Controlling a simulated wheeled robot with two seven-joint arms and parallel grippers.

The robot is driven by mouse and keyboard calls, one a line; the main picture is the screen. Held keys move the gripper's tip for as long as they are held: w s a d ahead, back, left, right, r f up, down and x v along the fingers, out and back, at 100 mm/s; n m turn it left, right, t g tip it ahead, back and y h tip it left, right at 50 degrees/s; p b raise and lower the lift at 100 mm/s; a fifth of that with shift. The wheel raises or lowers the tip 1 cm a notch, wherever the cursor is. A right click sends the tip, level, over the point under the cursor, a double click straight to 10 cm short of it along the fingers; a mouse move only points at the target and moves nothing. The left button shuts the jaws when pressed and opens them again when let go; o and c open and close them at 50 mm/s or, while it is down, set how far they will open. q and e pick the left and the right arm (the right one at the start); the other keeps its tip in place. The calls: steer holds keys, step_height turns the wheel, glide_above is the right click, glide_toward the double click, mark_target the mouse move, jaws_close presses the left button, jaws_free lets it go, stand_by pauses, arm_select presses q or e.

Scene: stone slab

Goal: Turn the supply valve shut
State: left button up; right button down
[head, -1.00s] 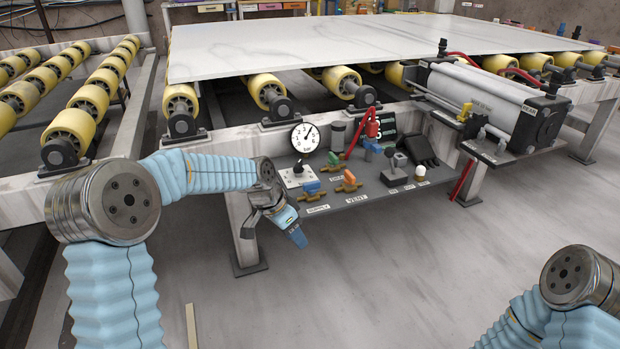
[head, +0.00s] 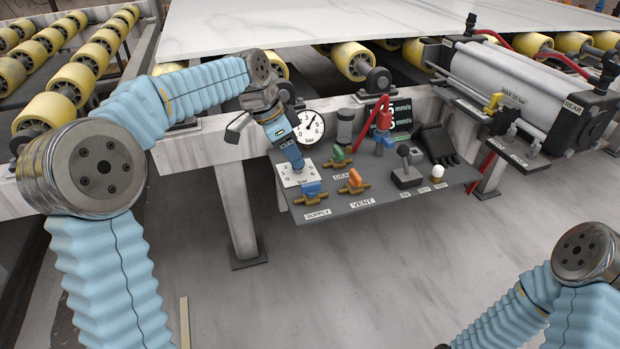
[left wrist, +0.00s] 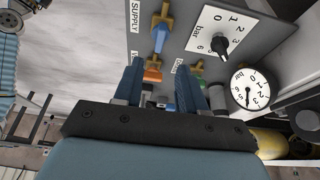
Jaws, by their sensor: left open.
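The supply valve (head: 312,189) has a blue handle on a brass body, beside the SUPPLY label (head: 317,214) on the panel's front left. In the left wrist view its blue handle (left wrist: 160,39) shows beyond the fingertips. My left gripper (head: 297,165) points down over the white dial plate (head: 287,180), just behind and left of the valve. It is open, with its two fingers (left wrist: 159,82) apart. The orange vent handle (left wrist: 153,75) shows between them, further off. Nothing is held, and the gripper appears clear of the supply valve. My right gripper is out of view.
Close by are the orange VENT valve (head: 353,181), the green drain valve (head: 340,155), a round gauge (head: 311,126) and a joystick (head: 406,165). The bar dial knob (left wrist: 222,44) sits beside the supply valve. The floor in front of the panel (head: 385,202) is clear.

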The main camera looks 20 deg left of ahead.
mark_target(311, 184)
arm_select(q)
steer(key=x, duration=1)
steer(key=shift+b, duration=0.3)
jaws_close()
